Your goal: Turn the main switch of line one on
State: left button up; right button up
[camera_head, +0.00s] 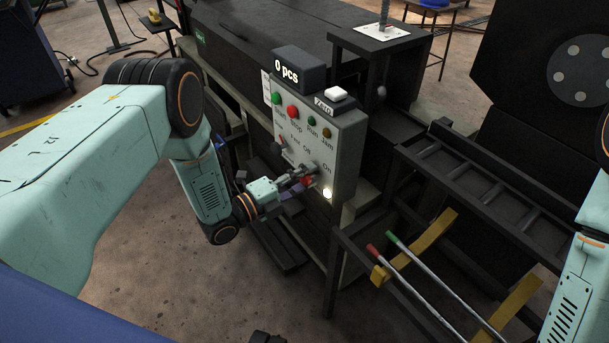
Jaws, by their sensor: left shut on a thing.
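The grey control box (345,155) stands at the centre on the machine's side. Low on its face is the main switch (309,181), with a red part showing, near the labels "Off" and "On". My left gripper (300,182) reaches in from the left and is shut on the switch. Its fingers hide much of the switch, so its exact angle is hard to tell. A small lamp (327,193) just right of the gripper glows pale. My right arm shows at the right edge; its gripper is out of view.
A display (299,69) reads "0 pcs". Two rods (407,262) with red and green ends lean at the lower right on yellow supports.

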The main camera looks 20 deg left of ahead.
dwell(0.5)
pick_arm(q)
jog(key=o, duration=1.2)
jog(key=shift+c, duration=0.2)
jog(key=v, duration=1.2)
